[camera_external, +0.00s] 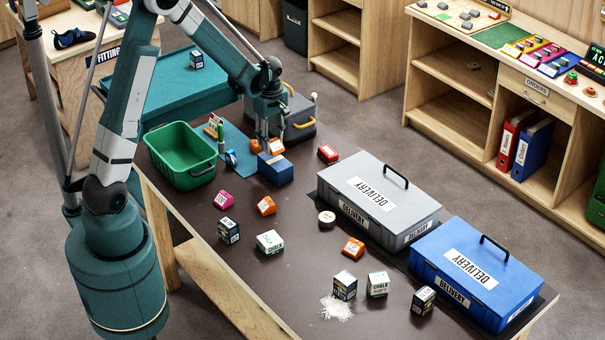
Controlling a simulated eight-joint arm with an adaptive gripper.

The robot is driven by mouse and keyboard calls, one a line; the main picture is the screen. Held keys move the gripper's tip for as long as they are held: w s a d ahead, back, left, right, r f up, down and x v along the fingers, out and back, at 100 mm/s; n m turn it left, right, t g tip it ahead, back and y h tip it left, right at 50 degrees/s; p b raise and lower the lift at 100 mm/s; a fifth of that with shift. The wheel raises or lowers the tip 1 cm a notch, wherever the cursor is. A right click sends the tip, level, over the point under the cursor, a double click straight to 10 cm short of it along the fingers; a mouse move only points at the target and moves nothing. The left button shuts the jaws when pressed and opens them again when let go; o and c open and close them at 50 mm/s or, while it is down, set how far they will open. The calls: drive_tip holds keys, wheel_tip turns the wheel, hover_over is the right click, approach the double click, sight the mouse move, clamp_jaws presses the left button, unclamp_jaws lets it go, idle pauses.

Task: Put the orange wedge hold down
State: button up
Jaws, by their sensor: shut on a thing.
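My gripper (268,138) points down over the left back part of the dark table and is shut on an orange wedge hold (277,147) with a pale label. The hold is just above or touching the top of a blue block (275,169); I cannot tell which. Another small orange piece (255,146) shows just left of the fingers. Two more orange holds lie on the table: one (266,206) near the middle and one (353,248) in front of the grey box. The fingers are small and partly hidden here.
A green open bin (182,160) stands left of the gripper. A grey delivery box (378,205) and a blue delivery box (473,275) stand at the right. A red hold (328,153), a pink hold (224,200) and several chalk boxes are scattered about. White powder (336,309) lies in front.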

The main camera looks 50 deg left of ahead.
sight(273, 150)
drive_tip(key=shift+f, duration=0.1)
drive_tip(key=shift+f, duration=1.75)
drive_tip(key=shift+f, duration=0.1)
drive_tip(key=o, duration=0.9)
drive_tip(key=shift+r, duration=6.1)
drive_tip(key=shift+r, duration=0.1)
